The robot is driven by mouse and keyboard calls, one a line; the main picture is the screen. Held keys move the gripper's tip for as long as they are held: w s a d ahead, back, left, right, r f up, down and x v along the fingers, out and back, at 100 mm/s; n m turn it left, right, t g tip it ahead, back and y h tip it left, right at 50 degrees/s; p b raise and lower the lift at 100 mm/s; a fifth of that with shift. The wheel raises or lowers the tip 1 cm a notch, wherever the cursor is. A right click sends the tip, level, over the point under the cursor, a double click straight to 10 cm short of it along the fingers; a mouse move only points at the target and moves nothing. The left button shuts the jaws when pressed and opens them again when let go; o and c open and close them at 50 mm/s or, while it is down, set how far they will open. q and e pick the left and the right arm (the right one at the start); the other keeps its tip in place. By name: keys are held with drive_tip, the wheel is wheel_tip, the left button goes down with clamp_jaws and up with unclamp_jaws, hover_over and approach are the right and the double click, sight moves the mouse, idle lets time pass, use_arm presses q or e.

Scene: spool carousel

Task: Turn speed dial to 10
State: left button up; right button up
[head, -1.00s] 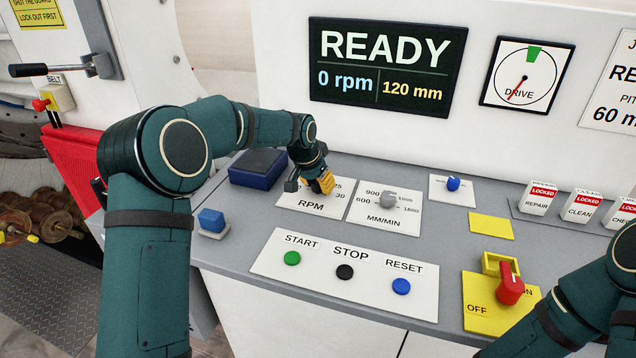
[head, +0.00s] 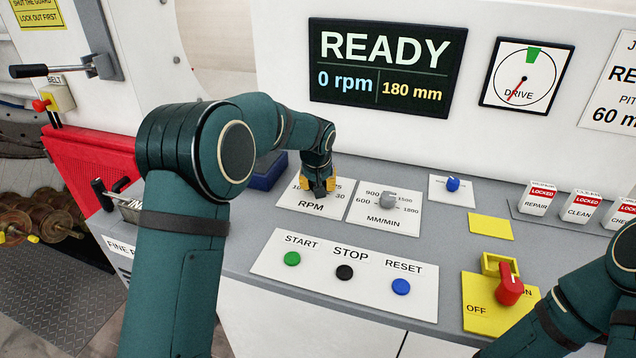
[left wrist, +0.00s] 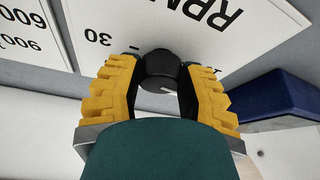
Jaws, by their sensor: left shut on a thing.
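The speed dial sits on the white RPM plate (head: 290,203), where scale marks including 25 and 30 show beside my left gripper. In the left wrist view its knob (left wrist: 160,72) is dark and round, with a short pale mark on it. My left gripper (head: 318,186) points down over the plate with yellow fingers. In the left wrist view the left gripper (left wrist: 160,85) has one finger on each side of the knob and is shut on it. The gripper hides the knob in the head view. The display (head: 388,68) reads READY, 0 rpm and 180 mm.
The grey MM/MIN dial (head: 387,201) is just right of the RPM plate. A dark blue block (head: 268,170) stands to its left. START, STOP and RESET buttons (head: 344,272) lie in front. A red switch (head: 509,289) is at right. My right arm enters there, its gripper out of view.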

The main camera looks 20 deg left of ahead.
use_arm(q)
drive_tip(key=shift+n+y, duration=0.5)
drive_tip(key=shift+n, duration=0.7)
drive_tip(key=shift+f+g, duration=0.1)
drive_tip(key=shift+g, duration=0.2)
drive_tip(key=o, duration=1.2)
drive_tip(key=v, duration=1.2)
drive_tip(key=shift+s+d, duration=0.1)
